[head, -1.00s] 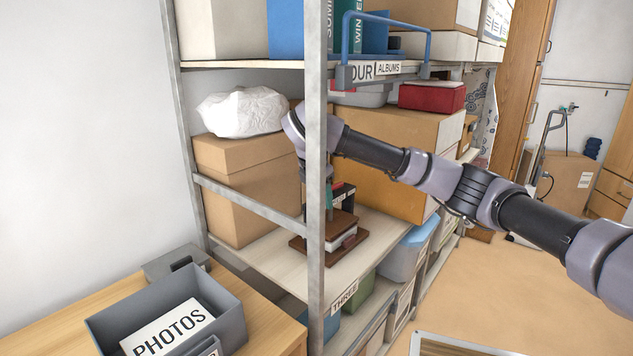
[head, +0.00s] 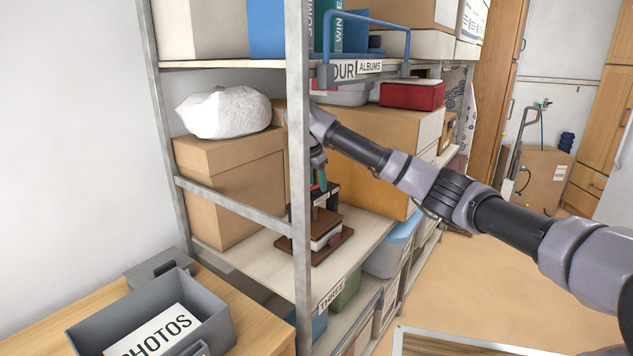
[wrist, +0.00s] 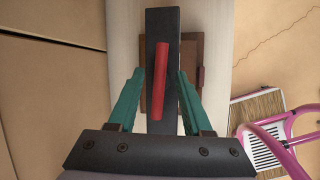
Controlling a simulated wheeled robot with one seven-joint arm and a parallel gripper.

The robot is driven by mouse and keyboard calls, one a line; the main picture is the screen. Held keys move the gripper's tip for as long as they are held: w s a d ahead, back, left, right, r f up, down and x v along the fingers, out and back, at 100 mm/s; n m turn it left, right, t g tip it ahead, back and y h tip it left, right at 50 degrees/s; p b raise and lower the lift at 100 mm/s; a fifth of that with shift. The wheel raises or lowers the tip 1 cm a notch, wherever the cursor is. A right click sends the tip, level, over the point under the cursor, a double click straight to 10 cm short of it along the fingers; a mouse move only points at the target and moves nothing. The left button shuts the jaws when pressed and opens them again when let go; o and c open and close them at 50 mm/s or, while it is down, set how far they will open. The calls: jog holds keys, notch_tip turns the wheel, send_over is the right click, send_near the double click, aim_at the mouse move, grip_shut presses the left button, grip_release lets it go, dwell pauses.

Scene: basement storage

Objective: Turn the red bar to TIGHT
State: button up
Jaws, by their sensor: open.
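The red bar (wrist: 160,80) lies along the dark top beam (wrist: 162,25) of a small press in the wrist view, tilted slightly from the beam's length. My gripper (wrist: 160,74) is open, with one teal finger on each side of the bar and beam and a gap to the bar on both sides. In the head view my gripper (head: 319,181) points down above the press. The press's brown boards (head: 328,222) sit on the middle shelf with something pale between them. The red bar is not clear in the head view, and I cannot read a TIGHT mark.
A metal shelf post (head: 299,200) stands in front, close to my gripper and left of the press. A large cardboard box (head: 375,150) is behind the press. A blue-handled frame (head: 408,55) hangs above. A grey PHOTOS bin (head: 190,300) stands at lower left.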

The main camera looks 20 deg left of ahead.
grip_shut()
jog(key=shift+r+m, duration=0.1)
jog(key=shift+m, duration=0.3)
jog(key=shift+a+m+h, duration=0.1)
jog(key=shift+m+h, duration=0.5)
jog(key=shift+m, duration=0.4)
jog(key=m+h, duration=0.1)
jog(key=m, duration=0.1)
jog(key=m+g, duration=0.1)
jog(key=m, duration=0.1)
jog(key=shift+s+m+h, duration=0.15)
jog(key=shift+m+h, duration=0.15)
jog(key=shift+h, duration=0.1)
jog(key=m+g+h, duration=0.1)
jog(key=m, duration=0.3)
jog(key=shift+a+m, duration=0.15)
jog(key=shift+m, duration=0.15)
jog(key=shift+s+m+g+h, duration=0.1)
jog(key=shift+m+g+h, duration=0.3)
jog(key=shift+m+g, duration=1)
jog(key=shift+f+m+t, duration=0.2)
jog(key=shift+m+t, duration=0.1)
jog(key=shift+m, duration=0.3)
